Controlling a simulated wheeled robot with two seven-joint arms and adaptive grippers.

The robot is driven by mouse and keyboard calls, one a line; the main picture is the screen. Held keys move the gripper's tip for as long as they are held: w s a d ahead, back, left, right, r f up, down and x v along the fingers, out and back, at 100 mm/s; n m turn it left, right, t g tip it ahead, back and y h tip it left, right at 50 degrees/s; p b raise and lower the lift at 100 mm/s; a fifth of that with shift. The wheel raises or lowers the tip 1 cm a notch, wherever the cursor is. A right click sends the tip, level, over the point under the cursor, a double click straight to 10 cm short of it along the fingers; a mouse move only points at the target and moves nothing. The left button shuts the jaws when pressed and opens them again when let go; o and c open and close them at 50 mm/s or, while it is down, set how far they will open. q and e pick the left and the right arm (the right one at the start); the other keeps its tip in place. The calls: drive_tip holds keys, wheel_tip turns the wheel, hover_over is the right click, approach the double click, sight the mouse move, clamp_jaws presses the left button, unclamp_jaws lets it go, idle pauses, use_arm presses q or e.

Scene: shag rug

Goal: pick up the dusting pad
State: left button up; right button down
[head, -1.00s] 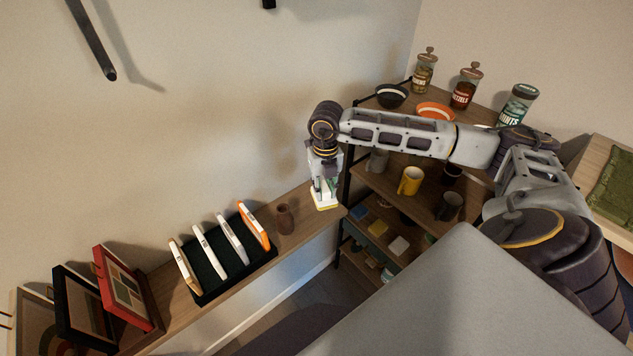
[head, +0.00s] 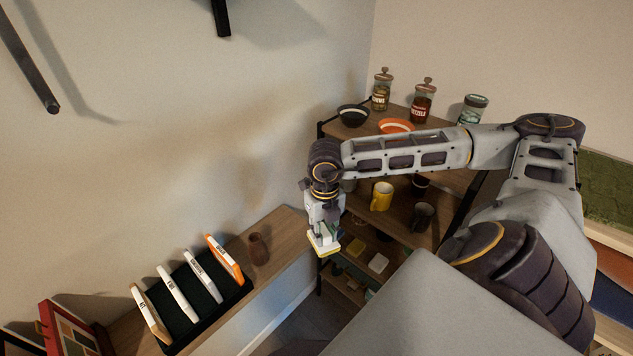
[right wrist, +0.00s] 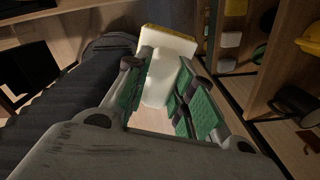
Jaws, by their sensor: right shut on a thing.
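The dusting pad (head: 323,247) is white with a yellow edge. It hangs under my right gripper (head: 322,228), off the right end of the shelf. In the right wrist view the white pad (right wrist: 164,72) sits between the green-lined fingers of the right gripper (right wrist: 165,100), which is shut on it. The pad's yellow edge faces away from the hand. My left gripper is not in view.
A long wooden shelf (head: 284,237) holds a small brown vase (head: 258,249) and a black rack with several white and orange cases. Behind the arm, an open shelf unit carries jars, bowls, a yellow mug (head: 381,196) and dark mugs.

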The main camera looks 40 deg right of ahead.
drive_tip(key=shift+s, duration=0.8)
drive_tip(key=shift+s, duration=0.1)
idle(0.5)
